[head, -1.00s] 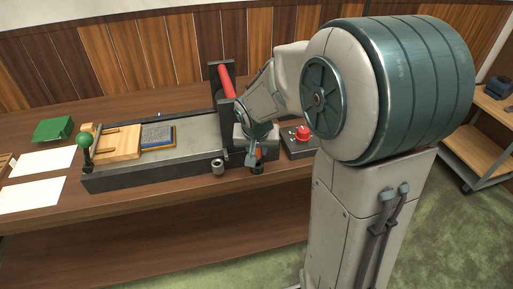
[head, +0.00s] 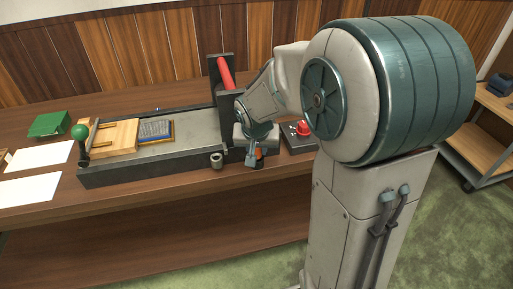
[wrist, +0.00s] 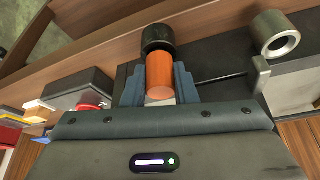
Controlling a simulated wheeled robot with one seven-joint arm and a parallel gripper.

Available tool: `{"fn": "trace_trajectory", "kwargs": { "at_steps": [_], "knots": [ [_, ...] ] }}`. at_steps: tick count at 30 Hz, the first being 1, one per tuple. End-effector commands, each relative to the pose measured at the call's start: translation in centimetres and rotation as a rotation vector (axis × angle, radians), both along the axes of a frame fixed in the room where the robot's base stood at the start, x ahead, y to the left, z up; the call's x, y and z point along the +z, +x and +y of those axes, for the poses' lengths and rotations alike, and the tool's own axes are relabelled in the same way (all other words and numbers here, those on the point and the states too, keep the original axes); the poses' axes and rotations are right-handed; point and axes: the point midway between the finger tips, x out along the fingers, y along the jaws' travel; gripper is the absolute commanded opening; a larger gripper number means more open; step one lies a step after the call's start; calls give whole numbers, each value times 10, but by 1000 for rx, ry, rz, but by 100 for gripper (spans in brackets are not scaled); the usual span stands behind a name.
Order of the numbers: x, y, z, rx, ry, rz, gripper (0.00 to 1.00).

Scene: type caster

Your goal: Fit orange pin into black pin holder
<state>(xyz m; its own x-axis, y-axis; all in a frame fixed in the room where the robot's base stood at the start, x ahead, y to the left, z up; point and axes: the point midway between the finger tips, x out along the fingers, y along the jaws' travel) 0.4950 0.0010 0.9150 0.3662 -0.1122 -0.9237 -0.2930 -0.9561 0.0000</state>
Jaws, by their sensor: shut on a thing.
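The orange pin (wrist: 160,75) is a short cylinder between the two fingers of my gripper (wrist: 160,88), which is shut on it. In the wrist view the black pin holder (wrist: 157,37), a round black cylinder, is at the far end of the pin, in line with it. The two look touching or nearly so; I cannot tell whether the pin is inside. My arm partly hides that area.
A hollow grey metal cylinder (head: 216,160) is at the press's (head: 190,147) front side, left of my gripper. A box with a red button (head: 302,128) stands close on the right. The red roller (head: 225,73) rises behind. White sheets (head: 38,155) lie far left.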

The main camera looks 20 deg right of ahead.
Motion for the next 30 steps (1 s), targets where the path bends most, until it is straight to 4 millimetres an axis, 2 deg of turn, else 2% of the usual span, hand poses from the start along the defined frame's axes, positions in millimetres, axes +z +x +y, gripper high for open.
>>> {"fn": "trace_trajectory", "kwargs": {
  "at_steps": [4, 5, 7, 22, 26, 30],
  "knots": [
    [-4, 0, 0, 0, 0, -1, 0],
    [-4, 0, 0, 0, 0, -1, 32],
    [-3, 0, 0, 0, 0, -1, 51],
    [3, 0, 2, 3, 1, -6, 51],
    [18, -6, 3, 3, 0, -7, 51],
    [44, -17, 5, 0, 0, -7, 51]
  ]
}}
